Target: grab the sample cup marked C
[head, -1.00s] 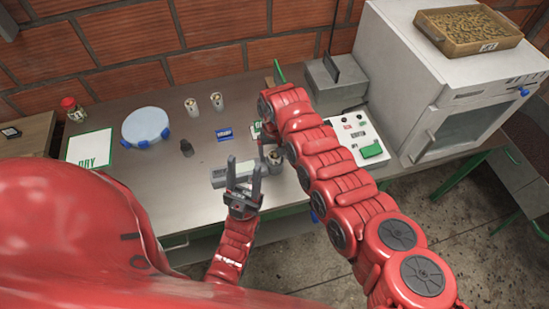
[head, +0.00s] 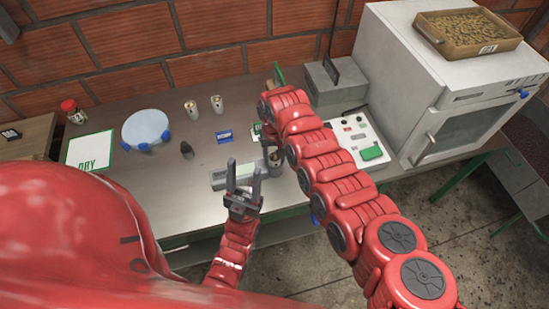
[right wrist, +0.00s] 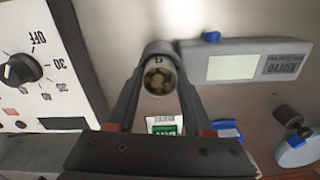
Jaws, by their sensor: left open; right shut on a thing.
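A small metal sample cup (right wrist: 160,53) with brown beans inside is between the fingers of my right gripper (right wrist: 160,88), which is shut on it. The mark on its rim looks like a D or B; I cannot read it surely. In the head view this cup (head: 275,158) is beside the grey scale, and my right arm hides most of the gripper. Two similar cups, a left one (head: 190,108) and a right one (head: 217,103), stand upright at the back; their marks are unreadable. My left gripper (head: 243,174) is open and empty, in front of the scale.
The grey scale (right wrist: 250,66) has a display. A control box (head: 358,133) with a dial and green button is right of my right arm. A blue card (head: 224,136), dark small object (head: 187,149), round blue-clipped container (head: 146,128) and DRY mat (head: 90,150) lie leftward.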

